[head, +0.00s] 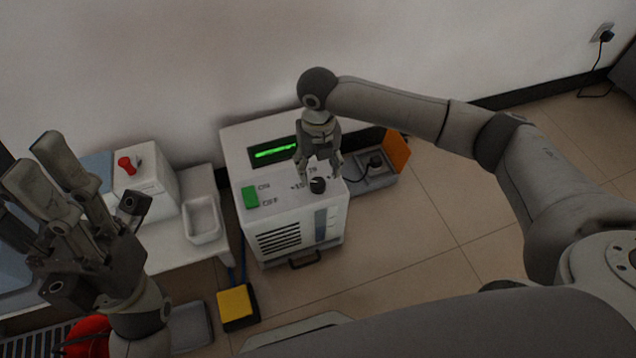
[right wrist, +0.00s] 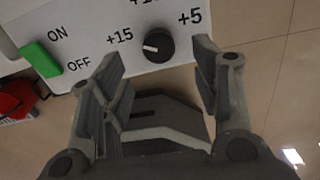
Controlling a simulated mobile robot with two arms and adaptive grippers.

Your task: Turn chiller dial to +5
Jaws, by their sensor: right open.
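The white chiller (head: 240,160) stands on the floor against the wall. Its black dial (head: 317,185) is on the top panel's front right; it also shows in the right wrist view (right wrist: 157,45). The dial's white mark points left, towards +15; +10 is above it, partly cut off, and +5 to its upper right. My right gripper (head: 320,180) is open over the dial. In the right wrist view its fingertips (right wrist: 157,58) lie on either side of the dial, with gaps showing. My left gripper (head: 35,155) is raised at the left, open and empty, away from the chiller.
A green ON/OFF switch (head: 250,197) and a lit green display (head: 274,152) are on the chiller. A white table with a tray (head: 202,222) and a red-knobbed box (head: 152,190) stands left. An orange panel (head: 396,152) is behind right. Floor at right is clear.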

